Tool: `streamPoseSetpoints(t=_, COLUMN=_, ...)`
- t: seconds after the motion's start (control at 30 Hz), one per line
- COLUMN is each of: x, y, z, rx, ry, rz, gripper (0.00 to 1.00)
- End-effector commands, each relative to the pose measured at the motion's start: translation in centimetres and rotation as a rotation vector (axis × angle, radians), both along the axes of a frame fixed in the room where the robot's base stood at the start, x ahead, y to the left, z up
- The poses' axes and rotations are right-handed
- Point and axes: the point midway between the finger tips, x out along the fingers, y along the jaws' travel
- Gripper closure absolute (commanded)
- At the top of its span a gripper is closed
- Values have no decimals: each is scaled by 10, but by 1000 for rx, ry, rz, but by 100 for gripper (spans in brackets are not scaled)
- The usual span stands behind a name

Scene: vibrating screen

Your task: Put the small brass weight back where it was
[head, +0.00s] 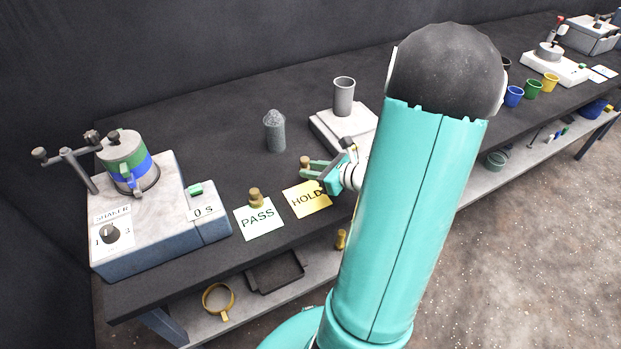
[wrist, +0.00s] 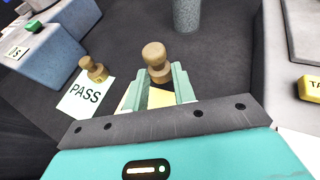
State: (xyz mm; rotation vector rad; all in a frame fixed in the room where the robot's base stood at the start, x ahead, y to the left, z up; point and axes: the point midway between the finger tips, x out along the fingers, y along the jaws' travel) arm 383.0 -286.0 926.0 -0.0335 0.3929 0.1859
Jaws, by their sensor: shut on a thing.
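My gripper (head: 312,167) is shut on a small brass weight (head: 304,162), a knobbed piece that also shows between the fingertips in the wrist view (wrist: 156,62). The held weight appears upright, near the back edge of the yellow HOLD card (head: 306,199); its height above the bench is hard to tell. A second brass weight (head: 255,197) stands at the back edge of the pale green PASS card (head: 259,220), left of my gripper, and shows in the wrist view (wrist: 94,68). Another brass piece (head: 341,239) is on the lower shelf. My gripper hides part of the HOLD card.
A shaker (head: 160,235) with a banded pot stands left. A grey cylinder (head: 274,132) stands behind my gripper. A white scale (head: 328,129) bearing a grey cup (head: 344,97) is close to its right. Coloured cups stand farther right. Dark bench is bare between shaker and cylinder.

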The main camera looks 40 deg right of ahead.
Motion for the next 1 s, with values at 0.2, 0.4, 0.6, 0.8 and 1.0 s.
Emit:
streamPoseSetpoints(t=0.2, x=10, y=2, z=-20, rx=3, ry=2, rz=-2, gripper=100)
streamPoseSetpoints(t=0.4, x=10, y=2, z=-40, rx=1, ry=0, rz=-3, gripper=100)
streamPoseSetpoints(t=0.6, x=10, y=2, z=-41, rx=-2, ry=0, rz=-2, gripper=100)
streamPoseSetpoints(t=0.8, x=10, y=2, z=-45, rx=1, ry=0, rz=-1, gripper=100)
streamPoseSetpoints(t=1.0, x=9, y=2, z=-44, rx=-1, ry=0, rz=-2, gripper=52)
